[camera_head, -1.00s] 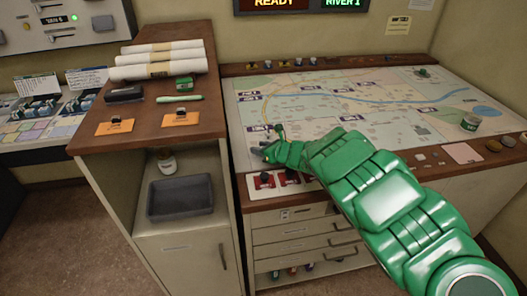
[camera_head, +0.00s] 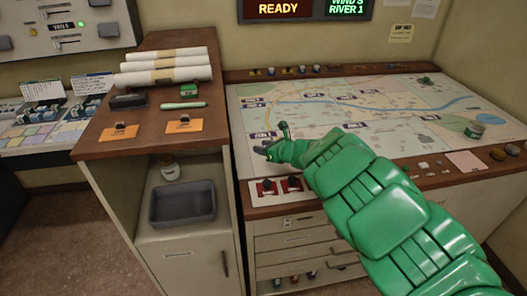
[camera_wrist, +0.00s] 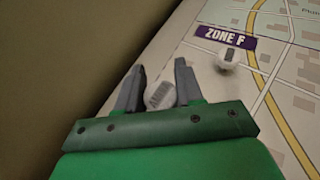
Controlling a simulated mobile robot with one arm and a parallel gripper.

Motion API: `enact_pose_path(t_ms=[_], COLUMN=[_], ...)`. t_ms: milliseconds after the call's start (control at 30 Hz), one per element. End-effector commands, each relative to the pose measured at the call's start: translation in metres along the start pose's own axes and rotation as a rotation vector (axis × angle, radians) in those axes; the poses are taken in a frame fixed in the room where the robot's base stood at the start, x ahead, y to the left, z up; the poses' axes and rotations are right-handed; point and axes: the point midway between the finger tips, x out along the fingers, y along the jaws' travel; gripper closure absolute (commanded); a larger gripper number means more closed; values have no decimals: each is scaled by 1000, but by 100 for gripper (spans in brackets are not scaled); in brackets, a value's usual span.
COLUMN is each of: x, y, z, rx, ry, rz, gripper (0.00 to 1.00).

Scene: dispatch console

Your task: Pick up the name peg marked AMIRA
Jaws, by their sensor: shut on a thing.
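My green gripper (camera_head: 271,141) is over the left part of the map table, near its left edge. In the wrist view its two grey fingers (camera_wrist: 160,72) are shut on a small pale peg (camera_wrist: 160,95) with a grey, blurred face. I cannot read a name on it. The peg sits tilted between the fingers, and its lower part is hidden by the gripper. I cannot tell whether it touches the map. In the head view the held peg cannot be made out.
Another white peg (camera_wrist: 228,62) stands beside the purple ZONE F label (camera_wrist: 226,37) on the map (camera_head: 345,95). Red switches (camera_head: 266,187) sit at the table's front edge. A cabinet (camera_head: 190,60) with rolled papers stands at left.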

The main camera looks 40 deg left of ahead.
Motion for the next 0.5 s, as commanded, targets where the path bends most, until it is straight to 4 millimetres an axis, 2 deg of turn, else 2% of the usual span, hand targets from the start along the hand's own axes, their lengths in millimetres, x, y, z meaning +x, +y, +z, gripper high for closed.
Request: enact_pose_path(t_ms=[500], x=[-46], y=[18], z=[28], rx=[-2], ry=[5], rz=[-7], gripper=[92])
